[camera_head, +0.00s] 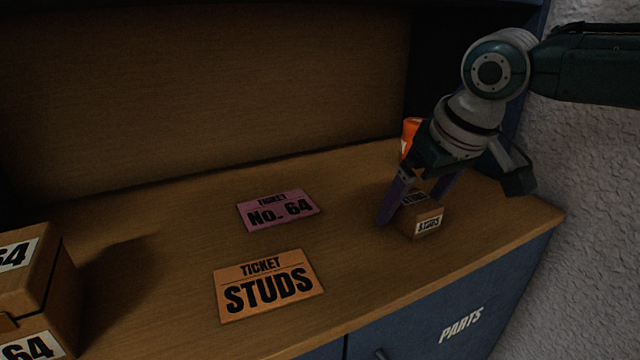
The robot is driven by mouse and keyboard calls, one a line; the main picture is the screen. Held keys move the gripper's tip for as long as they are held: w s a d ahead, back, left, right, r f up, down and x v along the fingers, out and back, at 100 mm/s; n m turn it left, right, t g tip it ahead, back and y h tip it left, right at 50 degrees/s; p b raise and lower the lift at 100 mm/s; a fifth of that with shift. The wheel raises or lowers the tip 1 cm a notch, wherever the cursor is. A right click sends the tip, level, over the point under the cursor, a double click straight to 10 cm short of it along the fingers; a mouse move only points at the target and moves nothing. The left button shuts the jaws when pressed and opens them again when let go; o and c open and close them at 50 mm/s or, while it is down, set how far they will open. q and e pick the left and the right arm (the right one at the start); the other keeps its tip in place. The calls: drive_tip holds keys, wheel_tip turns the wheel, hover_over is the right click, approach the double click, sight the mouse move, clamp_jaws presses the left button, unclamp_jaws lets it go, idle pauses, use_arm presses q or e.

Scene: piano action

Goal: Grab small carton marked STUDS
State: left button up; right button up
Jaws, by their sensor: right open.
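The small brown carton marked STUDS (424,223) sits on the wooden shelf top near its right end, with white labels on its front and top. My right gripper (414,210) reaches down over it from the upper right. Its purple fingers are open, one at the left of the carton and one behind it to the right. I cannot tell whether the fingers touch the carton. The gripper hides part of the carton's top. My left gripper is out of view.
An orange STUDS ticket (268,286) and a pink No. 64 ticket (278,210) lie flat on the wooden top (350,260). A larger carton marked 64 (62,292) stands at the left. An orange object (409,133) is partly hidden behind my right gripper. A textured wall (590,150) is at the right.

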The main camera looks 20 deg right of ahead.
clamp_jaws()
idle(0.7)
